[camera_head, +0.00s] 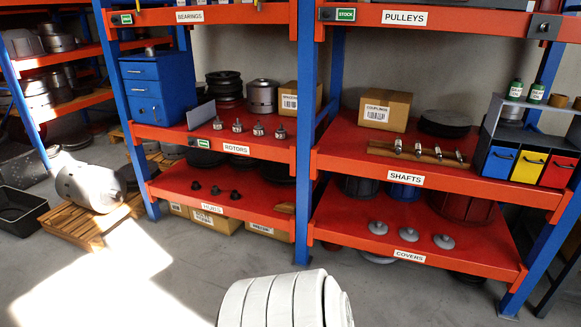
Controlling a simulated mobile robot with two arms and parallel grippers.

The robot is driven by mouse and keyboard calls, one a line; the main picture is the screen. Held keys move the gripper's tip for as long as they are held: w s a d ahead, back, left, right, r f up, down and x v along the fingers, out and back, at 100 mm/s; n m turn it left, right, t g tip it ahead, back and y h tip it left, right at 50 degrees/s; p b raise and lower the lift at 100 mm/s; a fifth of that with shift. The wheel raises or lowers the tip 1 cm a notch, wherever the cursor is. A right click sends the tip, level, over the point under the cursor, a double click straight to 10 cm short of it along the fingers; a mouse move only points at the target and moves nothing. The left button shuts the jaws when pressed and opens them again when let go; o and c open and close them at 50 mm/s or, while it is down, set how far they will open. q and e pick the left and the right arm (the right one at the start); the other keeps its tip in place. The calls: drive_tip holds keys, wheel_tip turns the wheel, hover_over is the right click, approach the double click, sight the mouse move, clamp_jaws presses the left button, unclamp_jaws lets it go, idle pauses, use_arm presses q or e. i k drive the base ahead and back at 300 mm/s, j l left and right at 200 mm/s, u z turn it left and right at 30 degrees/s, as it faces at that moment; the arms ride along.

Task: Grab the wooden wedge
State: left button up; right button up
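Neither of my grippers is in view. A small, light-brown wooden piece (286,208) lies at the right front end of the shelf labelled HUBS, close to the blue upright. It may be the wooden wedge, but it is too small here to make out its shape. A longer wooden strip (432,153) lies on the shelf labelled SHAFTS, with several metal shafts resting on it.
The orange HUBS shelf (180,194) also holds several small dark hubs. A blue upright (305,130) separates the two bays. A wooden pallet (85,226) bears a grey motor-like body (88,187) at left. The floor (190,262) before the left bay is clear.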

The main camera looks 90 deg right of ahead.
sight(288, 208)
drive_tip(key=z, duration=2.8)
drive_tip(key=i+j+z, duration=0.1)
drive_tip(key=z, duration=0.25)
drive_tip(key=i+j+z, duration=0.15)
drive_tip(key=z, duration=0.2)
drive_tip(key=i+j+z, duration=0.1)
drive_tip(key=z, duration=0.25)
